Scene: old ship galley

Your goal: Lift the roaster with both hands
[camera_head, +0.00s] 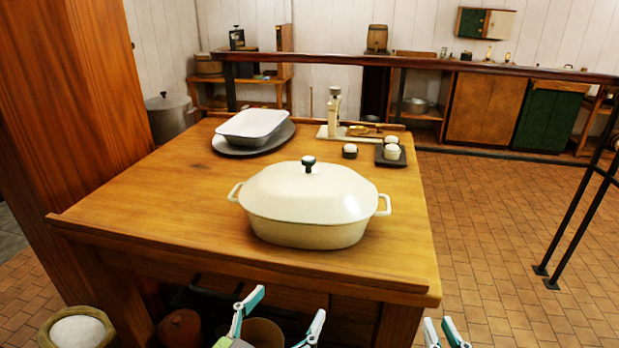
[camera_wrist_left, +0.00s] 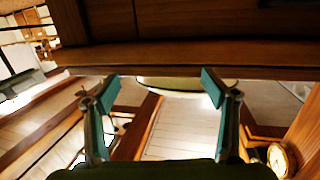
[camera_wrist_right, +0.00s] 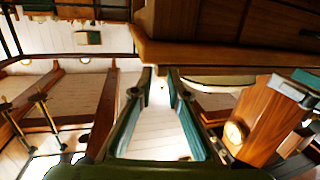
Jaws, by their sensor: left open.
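The cream oval roaster (camera_head: 310,205) stands on the wooden table with its lid on. The lid has a dark-based knob on top. Its left handle (camera_head: 235,192) and right handle (camera_head: 384,205) stick out at the sides, uncovered. My left gripper (camera_head: 284,312) is open and empty, in front of the table's near edge and apart from the roaster. My right gripper (camera_head: 440,325) is in front of the near right corner, empty, its fingers apart by a narrow gap.
The wooden table (camera_head: 150,205) has a raised near edge. Behind the roaster stand a white dish (camera_head: 252,122) on a grey plate, a bottle (camera_head: 334,112) on a board, and small pale-topped items (camera_head: 392,152). The table's left side is clear. A black railing (camera_head: 580,220) stands right.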

